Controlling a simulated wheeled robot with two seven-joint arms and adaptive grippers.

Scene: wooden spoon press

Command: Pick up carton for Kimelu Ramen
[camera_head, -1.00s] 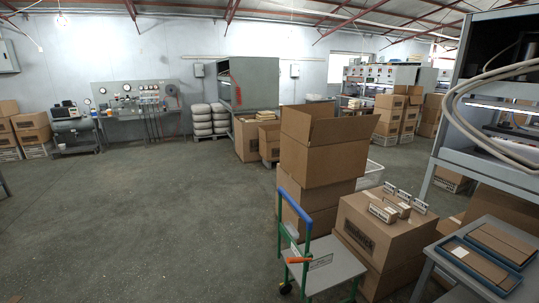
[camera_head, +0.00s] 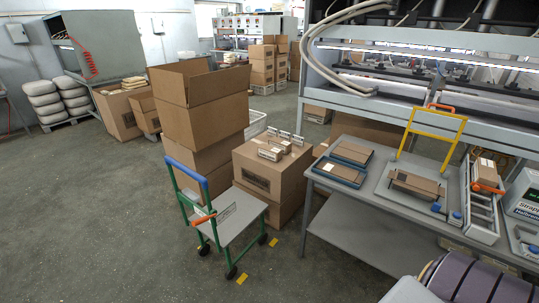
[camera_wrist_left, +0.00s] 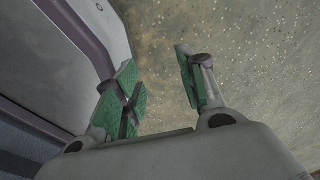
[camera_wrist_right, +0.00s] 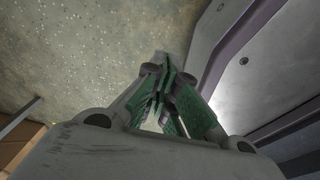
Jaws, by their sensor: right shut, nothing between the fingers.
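Several brown cartons stand in the head view. A tall open carton (camera_head: 203,110) with raised flaps sits on another carton (camera_head: 205,165). A closed carton (camera_head: 262,180) beside them carries small labelled blocks (camera_head: 270,153) and signs on its top. Flat brown carton pieces (camera_head: 338,171) lie in blue trays on the grey table. I cannot read which carton is for Kimelu Ramen. My left gripper (camera_wrist_left: 156,60) is open and empty, with bare floor beyond it in the left wrist view. My right gripper (camera_wrist_right: 165,62) is shut and empty in the right wrist view. Neither gripper shows in the head view.
A green-framed trolley with a blue handle (camera_head: 187,163) and grey deck stands before the cartons. The grey table (camera_head: 360,225) bears a press fixture with a yellow handle (camera_head: 435,124). A metal rack (camera_head: 310,80) rises behind it. Floor (camera_head: 110,220) is clear at left.

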